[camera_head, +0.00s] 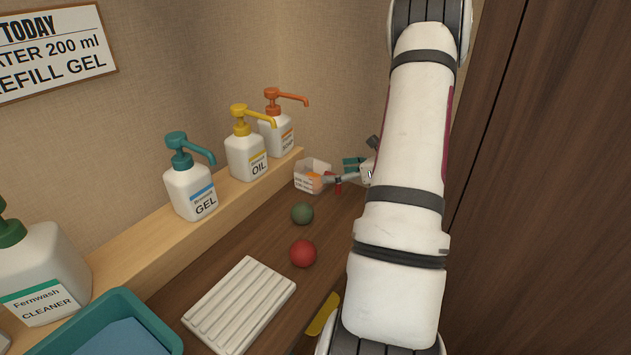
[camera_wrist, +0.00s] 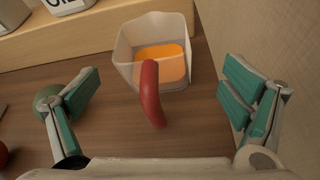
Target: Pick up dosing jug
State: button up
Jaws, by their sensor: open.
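The dosing jug (camera_head: 309,176) is a small translucent white jug with printed marks, at the far end of the wooden counter. In the wrist view the jug (camera_wrist: 122,52) stands upright with orange contents, and its red handle (camera_wrist: 152,94) points toward my gripper. My gripper (camera_wrist: 158,84) is open, its teal-padded fingers spread to the left and right of the handle. The handle is between the fingers, with a gap on both sides. In the head view my gripper (camera_head: 348,172) is small and partly hidden by my arm.
A raised shelf (camera_head: 215,205) with gel (camera_head: 191,190), oil (camera_head: 244,157) and orange-topped (camera_head: 276,134) pump bottles runs behind. A green ball (camera_head: 302,213), red ball (camera_head: 303,253), ribbed white tray (camera_head: 240,305) and teal bin (camera_head: 160,335) lie nearer. A wall (camera_wrist: 285,40) rises close to the right finger.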

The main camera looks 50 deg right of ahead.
jog(key=shift+a+f+b+x, duration=0.1)
jog(key=shift+b+x, duration=0.1)
jog(key=shift+x, duration=1.2)
jog(key=shift+a+f+b+x, duration=0.15)
jog(key=shift+b+x, duration=0.05)
jog(key=shift+x, duration=1.25)
jog(key=shift+s, duration=0.2)
jog(key=c, duration=1.7)
jog(key=shift+o, duration=0.2)
jog(key=shift+r, duration=0.2)
notch_tip(320, 180, up, 10)
jog(key=p, duration=0.1)
jog(key=shift+f+p, duration=0.25)
jog(key=shift+p, duration=0.1)
jog(key=shift+r, duration=0.1)
